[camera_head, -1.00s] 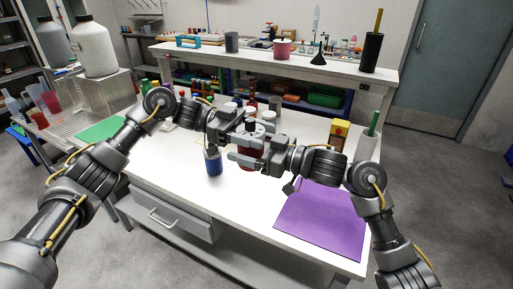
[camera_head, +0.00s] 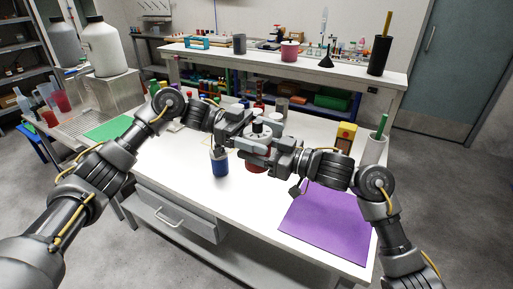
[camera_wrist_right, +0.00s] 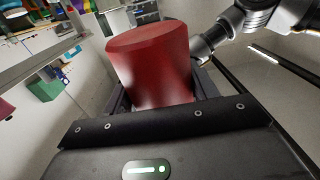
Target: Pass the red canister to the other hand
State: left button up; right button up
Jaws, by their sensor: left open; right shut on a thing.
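The red canister (camera_head: 256,167) is held above the white table, near its middle, with its upper part largely covered by grippers in the head view. My right gripper (camera_head: 262,152) is shut on it, coming from the right. In the right wrist view the red canister (camera_wrist_right: 152,62) stands between the right gripper's fingers. My left gripper (camera_head: 246,138) is open, close against the canister's upper part from the left. Whether its fingers touch the canister is hidden.
A blue-filled jar (camera_head: 219,163) stands just left of the canister. A purple mat (camera_head: 325,225) lies at the table's right front. Several bottles and jars stand behind the grippers.

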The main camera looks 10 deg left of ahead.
pick_arm(q)
jog(key=shift+a, duration=0.1)
jog(key=v, duration=1.2)
